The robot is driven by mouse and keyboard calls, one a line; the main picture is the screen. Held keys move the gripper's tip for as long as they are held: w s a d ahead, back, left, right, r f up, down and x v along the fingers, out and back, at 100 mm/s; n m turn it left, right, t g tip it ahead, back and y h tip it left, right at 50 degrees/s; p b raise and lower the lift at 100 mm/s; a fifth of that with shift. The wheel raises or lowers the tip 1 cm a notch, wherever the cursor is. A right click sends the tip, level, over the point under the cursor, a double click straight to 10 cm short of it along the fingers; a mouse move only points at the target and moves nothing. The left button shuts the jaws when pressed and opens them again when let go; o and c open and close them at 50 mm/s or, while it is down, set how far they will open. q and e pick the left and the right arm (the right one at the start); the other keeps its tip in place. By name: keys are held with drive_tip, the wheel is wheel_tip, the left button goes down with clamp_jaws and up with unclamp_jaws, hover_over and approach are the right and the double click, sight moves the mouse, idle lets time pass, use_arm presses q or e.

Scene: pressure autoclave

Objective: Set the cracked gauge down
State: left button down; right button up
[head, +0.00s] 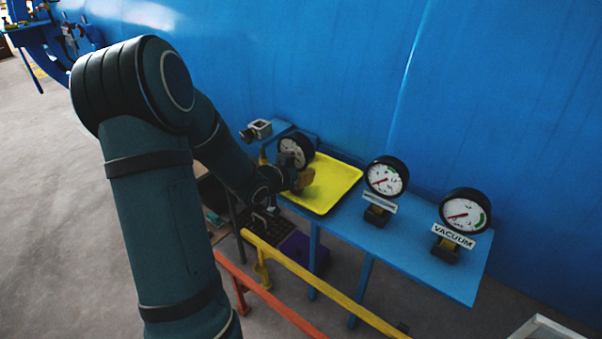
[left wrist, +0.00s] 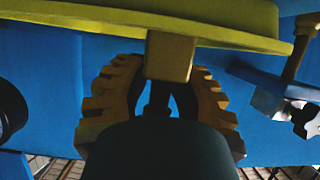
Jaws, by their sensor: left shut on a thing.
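The gauge (head: 296,151) at the left end of the blue shelf has a white dial and black rim. I cannot make out a crack. My left gripper (head: 296,182) is at its lower part, over the near left side of the yellow tray (head: 335,185). In the left wrist view my left gripper (left wrist: 155,100) has its ridged fingers either side of a brass block (left wrist: 172,57), shut on the gauge's fitting. The tray's edge (left wrist: 100,22) crosses above the block. I cannot tell whether the gauge touches the tray. My right gripper is out of view.
Two more gauges stand on the blue shelf (head: 425,240): a labelled one (head: 386,176) and the VACUUM gauge (head: 464,212). A grey boxy fitting (head: 257,130) is at the left end. Yellow (head: 320,280) and orange (head: 265,293) rails run in front. The blue wall rises behind.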

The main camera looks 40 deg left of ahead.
use_arm(q)
drive_tip(key=shift+f, duration=0.1)
drive_tip(key=c, duration=0.7)
unclamp_jaws()
drive_tip(key=shift+s+r, duration=0.25)
drive_tip(key=shift+r, duration=0.05)
drive_tip(key=p+v, duration=0.2)
drive_tip(key=v, duration=0.9)
drive_tip(key=shift+s, duration=0.2)
